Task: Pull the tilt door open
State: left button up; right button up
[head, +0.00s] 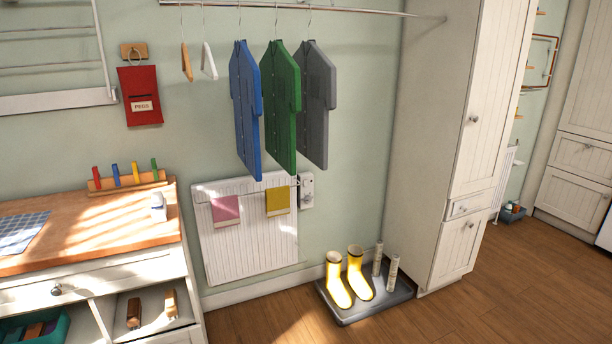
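A tall white cabinet (434,110) stands right of centre. It has a tall upper door (493,100) with a round knob (474,119), a small drawer front (468,205) and a lower door panel (457,250) with a small knob (470,225). All of these look shut. I cannot tell for sure which front is the tilt door; the lower panel may be it. More white fronts (576,195) stand at the far right and look shut. Neither of my grippers is in view.
A boot tray (347,318) with yellow boots (337,280) sits on the floor left of the cabinet. A radiator (247,240) hangs on the wall under hanging shirts (283,105). A wooden-topped bench (110,225) stands left. The wooden floor (500,300) at front right is clear.

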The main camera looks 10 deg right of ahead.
aim_at(460, 239)
jog(key=i+l+z, duration=0.25)
jog(key=i+z, duration=0.2)
jog(key=i+l+z, duration=0.1)
jog(key=i+z, duration=0.8)
jog(key=i+j+z, duration=0.25)
jog(key=i+z, duration=0.2)
